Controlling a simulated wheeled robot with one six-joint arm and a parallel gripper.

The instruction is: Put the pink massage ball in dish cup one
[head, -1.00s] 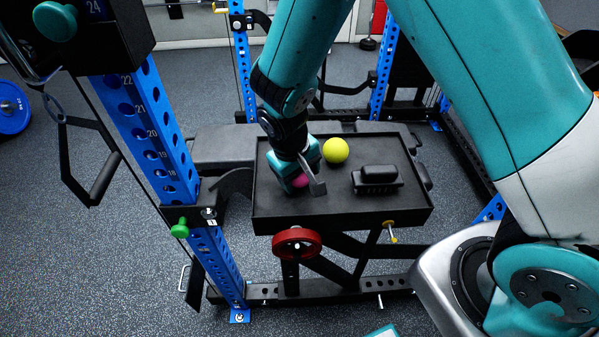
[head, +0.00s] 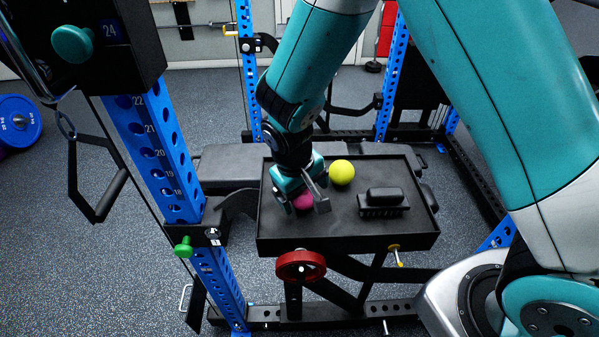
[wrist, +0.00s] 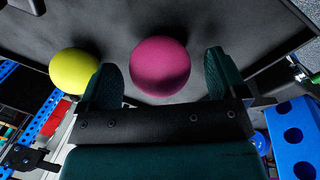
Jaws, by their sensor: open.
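The pink massage ball (head: 303,201) rests on the black tray (head: 350,246), near its left side, partly hidden by my gripper in the head view. My gripper (head: 305,197) is open and low over the ball. In the wrist view the pink ball (wrist: 160,66) sits between the two spread fingers of my gripper (wrist: 162,78), with gaps on both sides. I cannot make out a dish cup in either view.
A yellow-green ball (head: 342,173) lies beside the pink one on the tray; it also shows in the wrist view (wrist: 73,71). A black block-like object (head: 383,201) lies on the right. Blue rack posts (head: 152,150) stand close on the left.

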